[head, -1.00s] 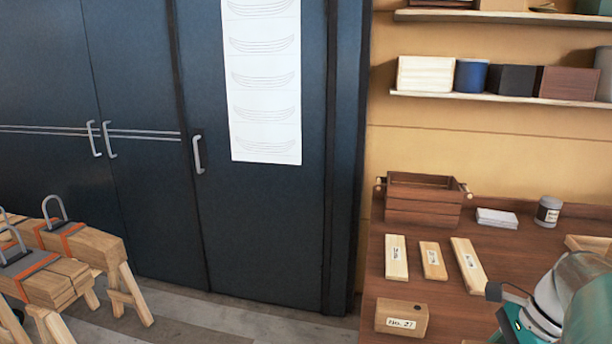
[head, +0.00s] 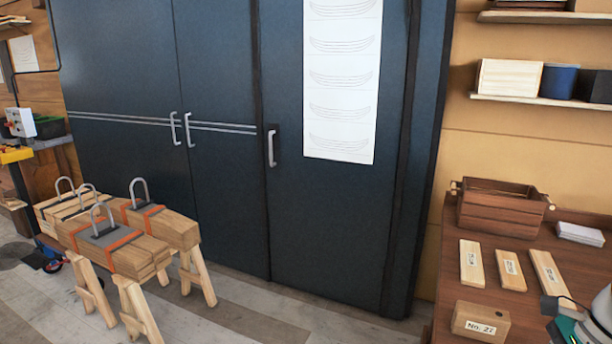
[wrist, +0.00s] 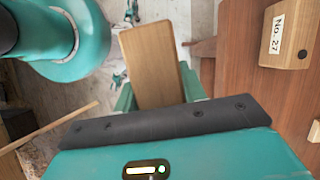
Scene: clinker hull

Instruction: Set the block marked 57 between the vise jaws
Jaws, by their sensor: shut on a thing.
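In the wrist view my gripper (wrist: 158,88) is shut on a plain wooden block (wrist: 153,56). The block sticks out beyond the teal fingers, over the floor beside the bench. No mark shows on its visible face, so I cannot read whether it is 57. In the head view only a teal and white part of my arm shows at the lower right, and the held block is out of sight. No vise can be made out in either view.
A block labelled No. 27 (head: 480,322) sits on the brown bench (head: 452,290), with several labelled slats and a wooden crate (head: 499,207) behind. Sawhorses (head: 140,308) carrying clamped timbers stand at left before dark cabinets (head: 225,130). Floor between sawhorses and bench is clear.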

